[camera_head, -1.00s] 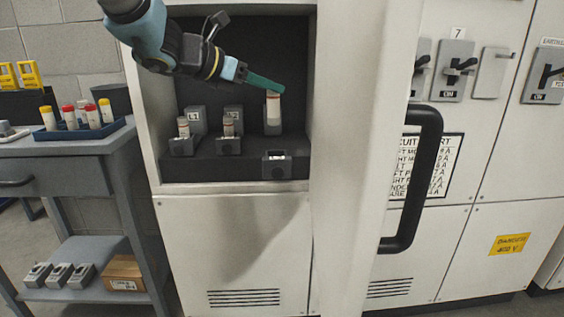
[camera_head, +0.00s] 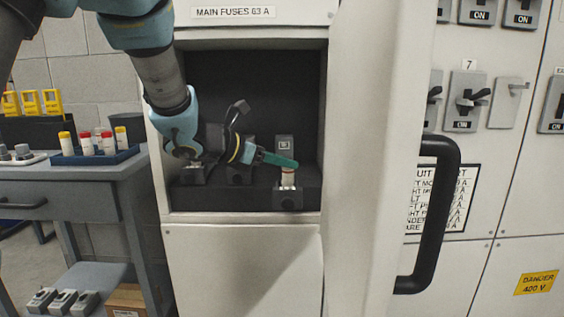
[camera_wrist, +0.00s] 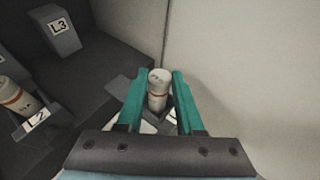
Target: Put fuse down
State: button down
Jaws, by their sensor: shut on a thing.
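My gripper (camera_head: 288,163) reaches into the fuse cabinet, and its teal fingers are shut on a pale cylindrical fuse (camera_head: 288,178). The wrist view shows the fuse (camera_wrist: 158,92) upright between the two fingers (camera_wrist: 160,80). Its lower end is at the grey front holder (camera_head: 288,198) at the right of the dark ledge; I cannot tell if it is fully seated. The L3 block (camera_head: 284,143) stands behind. In the wrist view the L3 block (camera_wrist: 58,28) is at upper left.
Another fuse (camera_wrist: 18,98) stands in a holder at left. The white cabinet wall (camera_wrist: 240,70) is close on the right. The open door with a black handle (camera_head: 437,215) stands further right. A grey cart (camera_head: 85,190) at left carries a blue tray (camera_head: 100,158) of capped fuses.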

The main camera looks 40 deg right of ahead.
jog(key=shift+f, duration=0.1)
jog(key=c, duration=0.5)
grip_release()
jog(key=shift+c, duration=0.2)
